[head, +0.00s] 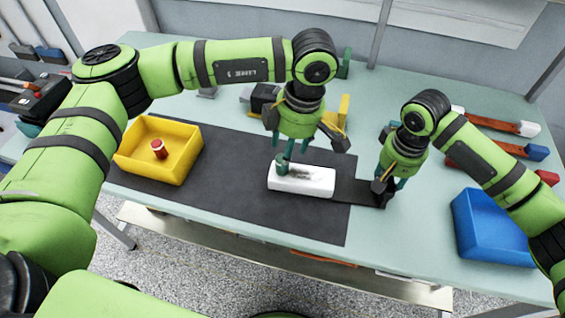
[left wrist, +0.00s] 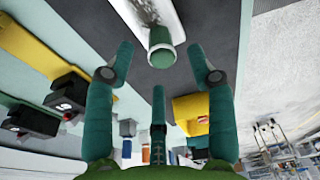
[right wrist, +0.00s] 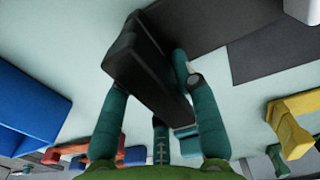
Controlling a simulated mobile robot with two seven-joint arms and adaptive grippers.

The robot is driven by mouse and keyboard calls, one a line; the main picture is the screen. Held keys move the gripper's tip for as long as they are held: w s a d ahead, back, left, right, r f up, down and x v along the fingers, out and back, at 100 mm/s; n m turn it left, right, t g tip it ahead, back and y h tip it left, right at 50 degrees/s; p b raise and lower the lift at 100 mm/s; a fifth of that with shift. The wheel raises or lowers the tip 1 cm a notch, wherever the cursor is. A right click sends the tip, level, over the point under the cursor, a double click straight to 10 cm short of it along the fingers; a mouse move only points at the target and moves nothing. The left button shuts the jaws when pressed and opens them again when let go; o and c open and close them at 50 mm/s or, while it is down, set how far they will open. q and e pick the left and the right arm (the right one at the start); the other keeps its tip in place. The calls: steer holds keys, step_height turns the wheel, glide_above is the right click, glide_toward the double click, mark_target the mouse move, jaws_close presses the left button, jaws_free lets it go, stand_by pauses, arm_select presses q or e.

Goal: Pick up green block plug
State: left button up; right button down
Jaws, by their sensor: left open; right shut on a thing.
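The green block plug (head: 282,165) stands up from the white block (head: 310,184) on the dark mat. In the left wrist view the plug (left wrist: 161,48) shows as a round green cap just beyond and between the spread fingertips. My left gripper (head: 302,138) is open above the white block, and I see no finger closed on the plug. My right gripper (head: 386,188) is shut on a black bar (head: 356,190) at the right of the white block. The black bar (right wrist: 150,72) lies between the fingers in the right wrist view.
A yellow tray (head: 180,172) holding a red cylinder (head: 158,148) stands at left. A blue tray (head: 492,228) is at right. Black and yellow parts (head: 264,97) stand behind my left gripper. Red-and-blue tools lie at the back right. The dark mat (head: 235,205) is clear left of the white block.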

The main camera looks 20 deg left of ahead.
arm_select(q)
steer(key=shift+a+f, duration=0.2)
steer(key=shift+f, duration=0.65)
steer(key=shift+a+f, duration=0.25)
steer(key=shift+f, duration=0.65)
steer(key=shift+a+f, duration=0.2)
steer(key=shift+f, duration=0.65)
jaws_close()
